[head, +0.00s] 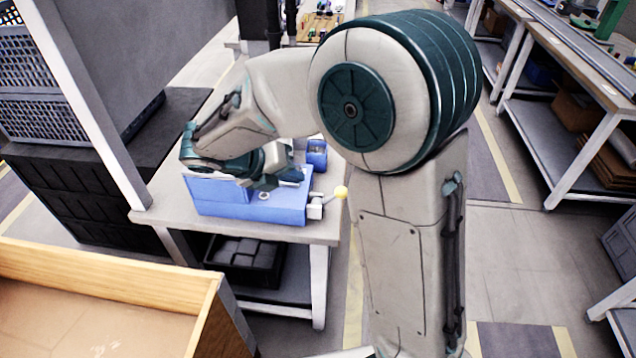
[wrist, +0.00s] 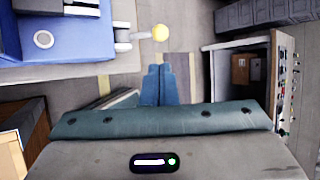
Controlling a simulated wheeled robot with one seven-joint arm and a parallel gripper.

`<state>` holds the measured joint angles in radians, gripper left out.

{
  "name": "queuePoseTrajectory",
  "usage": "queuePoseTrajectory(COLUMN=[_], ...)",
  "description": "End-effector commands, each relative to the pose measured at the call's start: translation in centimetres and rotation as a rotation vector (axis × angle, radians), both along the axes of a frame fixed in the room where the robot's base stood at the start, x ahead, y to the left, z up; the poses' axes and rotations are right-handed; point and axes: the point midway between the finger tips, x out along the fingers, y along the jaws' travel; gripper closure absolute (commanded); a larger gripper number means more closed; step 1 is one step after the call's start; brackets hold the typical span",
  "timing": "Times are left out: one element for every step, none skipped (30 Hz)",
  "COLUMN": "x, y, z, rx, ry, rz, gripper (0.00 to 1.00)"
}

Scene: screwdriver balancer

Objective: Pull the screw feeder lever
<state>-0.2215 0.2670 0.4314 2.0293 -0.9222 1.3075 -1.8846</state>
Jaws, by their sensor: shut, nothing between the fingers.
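The screw feeder is a blue box (head: 250,208) on the workbench in the head view. My gripper (head: 268,182) shows above the box in the head view, left of the knob.
A small blue bin (head: 317,153) stands behind the feeder on the workbench (head: 160,195). A black crate (head: 245,259) sits on the shelf below. A wooden-sided box (head: 110,275) is at lower left. A grey upright post (head: 85,105) rises at the bench's left. Open floor lies to the right.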

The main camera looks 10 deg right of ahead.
Motion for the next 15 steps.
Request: queuePoseTrajectory(x=[0.1,0.2,0.4,0.5,0.6,0.9,1.0,1.2,1.4,1.6,1.8,2.0,2.2,2.4,2.5], y=[-0.4,-0.7,-1.1,-1.4,-1.8,-2.4,-2.8,-3.2,-3.8,-4.3,-4.8,-5.3,-5.7,-6.1,-6.6], z=[-0.4,-0.6,-1.1,-1.4,-1.9,-2.4,-2.9,-3.3,-4.0,-4.5,-4.9,-5.5,-6.0,-6.4,-6.9], rx=[-0.002,-0.002,-0.002,-0.002,-0.003,-0.002,-0.003,0.0,-0.003,-0.001,-0.001,-0.001,0.0,-0.002,0.001], ry=[0.002,0.002,0.003,0.003,0.005,0.005,0.004,0.004,0.005,0.006,0.004,0.004,0.004,0.004,0.004], rz=[-0.003,-0.004,-0.004,-0.004,-0.004,-0.004,-0.005,-0.004,-0.004,-0.005,-0.005,-0.005,-0.004,-0.004,-0.004], gripper=[1.0,1.0,1.0,1.0,1.0,1.0,1.0,1.0,1.0,1.0,1.0,1.0,1.0,1.0,1.0])
